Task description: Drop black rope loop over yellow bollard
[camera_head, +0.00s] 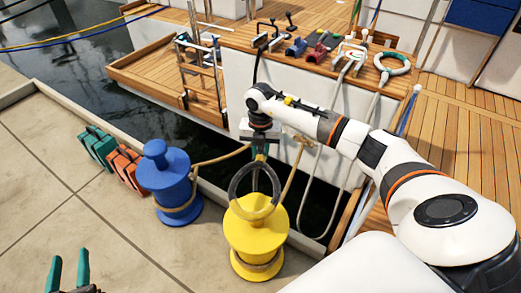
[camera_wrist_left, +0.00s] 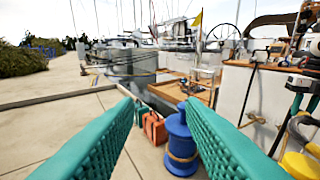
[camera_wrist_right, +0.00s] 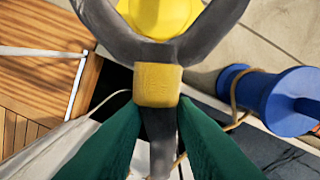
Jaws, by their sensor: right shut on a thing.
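The black rope loop (camera_head: 232,186) hangs from my right gripper (camera_head: 262,152), whose green fingers are shut on its yellow band (camera_wrist_right: 158,85). The yellow bollard (camera_head: 257,235) stands on the dock edge below that gripper. In the head view the loop's lower part overlaps the bollard's top; I cannot tell whether it touches. In the right wrist view the yellow bollard (camera_wrist_right: 160,14) shows through the loop (camera_wrist_right: 205,35). My left gripper (camera_head: 69,275), with teal fingers, is open and empty at the lower left; its fingers flank the left wrist view (camera_wrist_left: 160,135).
A blue bollard (camera_head: 172,185) with rope around its base stands left of the yellow one. Orange (camera_head: 127,166) and teal (camera_head: 96,146) cases sit farther left. Dark water separates the dock from the boat's wooden deck (camera_head: 480,125). The dock at left (camera_head: 60,190) is clear.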

